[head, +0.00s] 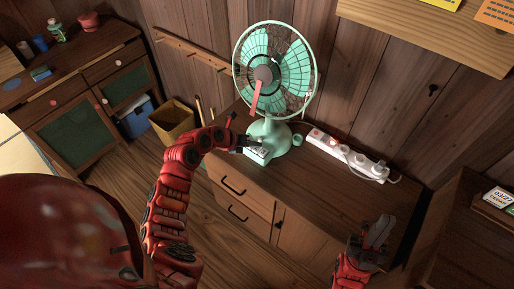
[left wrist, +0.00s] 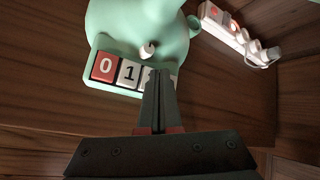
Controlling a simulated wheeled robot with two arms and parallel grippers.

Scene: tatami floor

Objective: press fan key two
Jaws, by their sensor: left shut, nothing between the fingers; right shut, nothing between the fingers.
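A mint-green desk fan (head: 272,132) stands upright on a wooden cabinet. In the left wrist view, its base (left wrist: 110,25) carries a row of keys: a red key 0 (left wrist: 105,67), a white key 1 (left wrist: 129,73), then white keys mostly hidden behind my fingers. My left gripper (left wrist: 157,76) is shut and empty, its tips over the part of the row just right of key 1. Key two's number is covered, and I cannot tell whether the tips touch it. In the head view my left gripper (head: 249,141) is at the base's front left. My right gripper (head: 380,232) is shut, empty, at the cabinet's front right.
A white power strip (head: 345,155) with plugs and a cable lies right of the fan; it also shows in the left wrist view (left wrist: 238,35). The cabinet top (head: 325,190) is otherwise mostly clear. A wooden shelf (head: 430,35) juts out at the upper right.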

